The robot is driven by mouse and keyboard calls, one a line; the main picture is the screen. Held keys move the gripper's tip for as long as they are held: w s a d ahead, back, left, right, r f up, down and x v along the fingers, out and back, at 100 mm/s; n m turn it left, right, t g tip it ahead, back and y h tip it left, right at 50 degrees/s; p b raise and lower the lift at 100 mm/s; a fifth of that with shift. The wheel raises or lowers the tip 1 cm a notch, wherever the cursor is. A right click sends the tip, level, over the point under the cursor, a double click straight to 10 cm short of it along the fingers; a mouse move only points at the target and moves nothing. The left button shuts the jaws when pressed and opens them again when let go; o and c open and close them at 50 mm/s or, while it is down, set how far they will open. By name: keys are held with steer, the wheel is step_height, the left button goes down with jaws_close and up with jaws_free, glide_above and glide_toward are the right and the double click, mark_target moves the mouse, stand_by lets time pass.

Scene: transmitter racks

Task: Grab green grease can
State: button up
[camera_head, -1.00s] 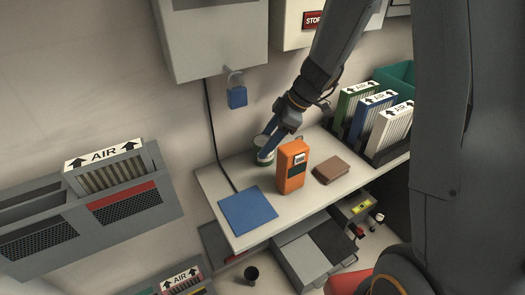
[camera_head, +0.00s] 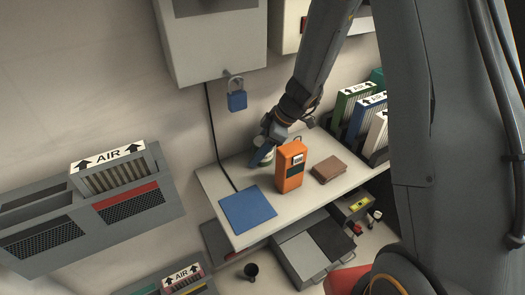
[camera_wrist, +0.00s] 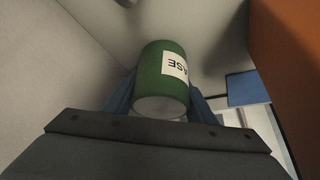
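The green grease can (camera_wrist: 161,75) with a white label stands between the two blue fingers of my gripper (camera_wrist: 161,100) in the wrist view. No clear gap shows between fingers and can, but I cannot tell if they grip it. In the head view my gripper (camera_head: 262,155) reaches down over the white shelf (camera_head: 238,181), and its fingers hide much of the can (camera_head: 269,152).
An orange device (camera_head: 290,167) stands close to the right of the can. A brown box (camera_head: 329,169) and a blue square (camera_head: 248,209) lie on the shelf. A blue padlock (camera_head: 237,100) hangs from the cabinet above. Air filters (camera_head: 352,103) stand at the right.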

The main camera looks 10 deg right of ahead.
steer(key=shift+c, duration=0.9)
